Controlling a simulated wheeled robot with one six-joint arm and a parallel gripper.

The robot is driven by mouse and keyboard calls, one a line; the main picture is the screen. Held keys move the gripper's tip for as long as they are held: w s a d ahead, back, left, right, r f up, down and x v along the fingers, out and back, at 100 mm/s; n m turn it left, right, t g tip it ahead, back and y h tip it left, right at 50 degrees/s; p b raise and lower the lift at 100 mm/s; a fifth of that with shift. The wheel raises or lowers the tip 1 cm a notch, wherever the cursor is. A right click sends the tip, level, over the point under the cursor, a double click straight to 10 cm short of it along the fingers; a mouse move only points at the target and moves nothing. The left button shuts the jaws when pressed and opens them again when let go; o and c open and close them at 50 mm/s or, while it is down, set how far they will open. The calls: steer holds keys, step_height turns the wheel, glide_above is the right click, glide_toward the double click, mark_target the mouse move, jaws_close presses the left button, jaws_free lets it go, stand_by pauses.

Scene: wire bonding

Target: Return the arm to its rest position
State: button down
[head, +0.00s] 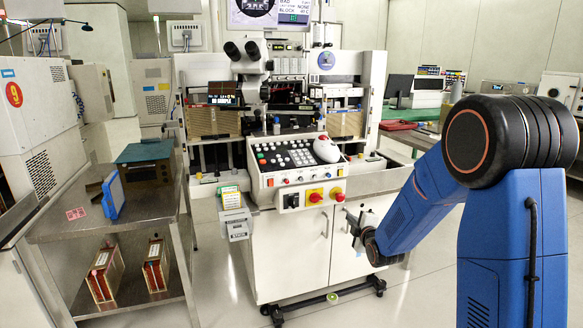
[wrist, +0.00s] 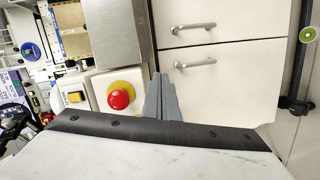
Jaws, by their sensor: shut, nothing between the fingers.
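My blue arm shows at the right in the head view, bent down from its shoulder toward the machine. My gripper (head: 355,222) is in front of the white cabinet doors of the wire bonding machine (head: 290,238), below and right of its control panel. In the wrist view the gripper's grey fingers (wrist: 161,100) are together, with nothing held between them. They point toward the cabinet doors, beside the red emergency button (wrist: 121,98). Whether the gripper touches the cabinet cannot be told.
The control panel (head: 297,160) juts out left of my gripper. A steel cart (head: 60,231) with red-framed magazines stands at the left. Benches with monitors stand at the right rear. The floor (head: 415,285) between my arm and the machine is clear.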

steer(key=s+d+r+m+g+h, duration=0.1)
steer(key=s+d+r+m+g, duration=0.15)
steer(key=s, duration=0.45)
steer(key=s+d+r+m+g, duration=0.1)
steer(key=s+r+m, duration=0.2)
steer(key=s, duration=0.4)
steer(key=s+d+r+m+g+h, duration=0.1)
steer(key=s+r+m+g, duration=0.15)
steer(key=s, duration=0.35)
steer(key=s+d+m+g, duration=0.1)
steer(key=s+m+g, duration=0.3)
steer(key=s, duration=2.8)
steer(key=m, duration=0.5)
steer(key=shift+g, duration=0.3)
